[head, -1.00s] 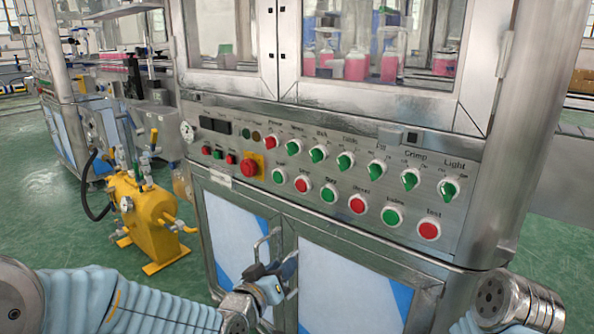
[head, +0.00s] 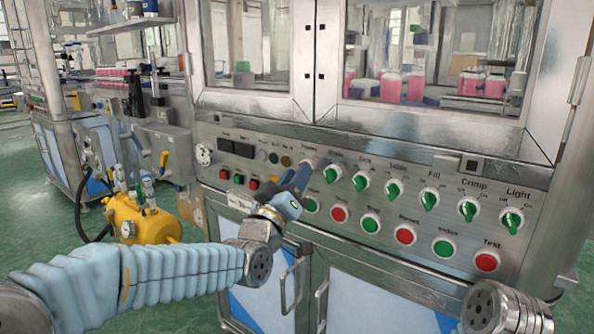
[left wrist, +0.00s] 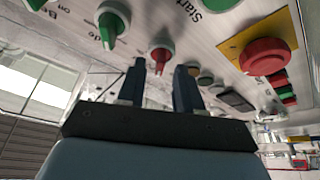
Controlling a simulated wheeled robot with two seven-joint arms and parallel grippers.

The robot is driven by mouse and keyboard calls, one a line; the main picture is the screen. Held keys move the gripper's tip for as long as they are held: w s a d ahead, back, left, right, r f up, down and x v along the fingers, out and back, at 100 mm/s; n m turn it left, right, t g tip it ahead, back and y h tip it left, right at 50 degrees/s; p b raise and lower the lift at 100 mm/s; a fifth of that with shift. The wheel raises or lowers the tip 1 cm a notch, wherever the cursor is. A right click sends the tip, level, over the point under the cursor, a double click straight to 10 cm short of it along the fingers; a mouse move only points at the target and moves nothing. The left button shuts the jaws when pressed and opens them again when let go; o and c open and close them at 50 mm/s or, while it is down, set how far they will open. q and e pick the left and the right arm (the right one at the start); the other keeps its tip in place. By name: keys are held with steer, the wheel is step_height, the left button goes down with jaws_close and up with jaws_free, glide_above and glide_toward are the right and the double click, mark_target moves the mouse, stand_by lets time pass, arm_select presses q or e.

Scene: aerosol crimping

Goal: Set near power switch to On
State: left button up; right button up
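The power switch is a red rotary knob (left wrist: 160,58) on the steel control panel (head: 330,245). In the left wrist view it shows between and just beyond my two fingertips. In the head view the spot under the "Power" label is mostly covered by my left gripper (head: 301,174). My left gripper also shows in the left wrist view (left wrist: 160,72), with its dark fingers apart and nothing clamped. I cannot tell whether the fingers touch the knob. My right gripper is out of view; only part of my right arm shows at the lower right of the head view.
Green rotary knobs (head: 360,181) continue along the upper row to the right. Red and green push buttons (head: 405,235) line the row below. A red emergency button on a yellow plate (left wrist: 265,57) sits close beside the gripper. Cabinet door handles (head: 321,300) stick out below.

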arm_select(q)
steer(key=shift+w+d+r, duration=0.15)
steer(key=shift+w+d, duration=0.1)
steer(key=shift+w, duration=0.2)
steer(key=shift+c, duration=0.3)
jaws_close()
